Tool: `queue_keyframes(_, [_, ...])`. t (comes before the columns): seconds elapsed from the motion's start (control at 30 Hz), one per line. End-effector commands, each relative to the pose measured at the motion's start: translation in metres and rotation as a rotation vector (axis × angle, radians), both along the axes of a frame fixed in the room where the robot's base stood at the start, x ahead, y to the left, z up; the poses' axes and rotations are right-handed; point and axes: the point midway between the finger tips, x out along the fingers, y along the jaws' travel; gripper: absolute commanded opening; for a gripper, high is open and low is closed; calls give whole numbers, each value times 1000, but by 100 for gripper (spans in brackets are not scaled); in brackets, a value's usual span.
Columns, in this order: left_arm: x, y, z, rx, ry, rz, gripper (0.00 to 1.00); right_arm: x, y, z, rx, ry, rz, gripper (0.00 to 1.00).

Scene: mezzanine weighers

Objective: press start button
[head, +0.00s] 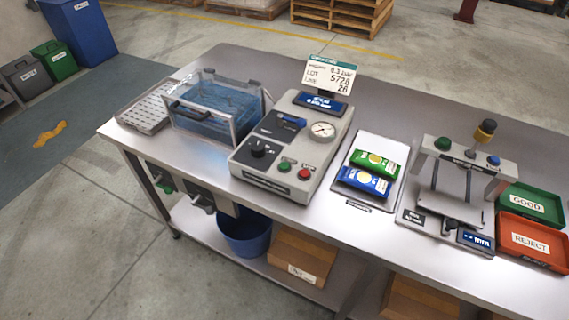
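A grey control box (318,157) stands on the steel bench near the middle of the view. On its lower front panel are a green button (285,165) and a red button (304,174) beside it. A black rotary knob (258,148) sits to their left and a round gauge (322,130) above them. A press-like frame (468,160) at the right carries another green button (443,143) and a blue button (493,160). I cannot read a start label on any button. Neither of my grippers shows, and nothing covers the buttons.
A clear-walled tank of blue water (240,127) and a perforated tray (148,112) stand left of the box. Green and blue packets (373,163) lie on a white plate to its right. GOOD (541,218) and REJECT (505,248) trays sit at the right.

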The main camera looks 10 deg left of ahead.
Motion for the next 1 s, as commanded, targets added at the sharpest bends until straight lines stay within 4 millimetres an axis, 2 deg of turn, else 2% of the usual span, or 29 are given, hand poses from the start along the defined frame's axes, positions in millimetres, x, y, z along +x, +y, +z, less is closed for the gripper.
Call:
queue_keyframes(0.03, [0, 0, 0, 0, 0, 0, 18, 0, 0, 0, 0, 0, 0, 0])
queue_keyframes(0.17, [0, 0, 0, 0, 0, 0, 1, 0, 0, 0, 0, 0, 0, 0])
queue_keyframes(0.2, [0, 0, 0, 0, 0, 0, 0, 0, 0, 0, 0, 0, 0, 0])
queue_keyframes(1.0, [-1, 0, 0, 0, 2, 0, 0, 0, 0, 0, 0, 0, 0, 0])
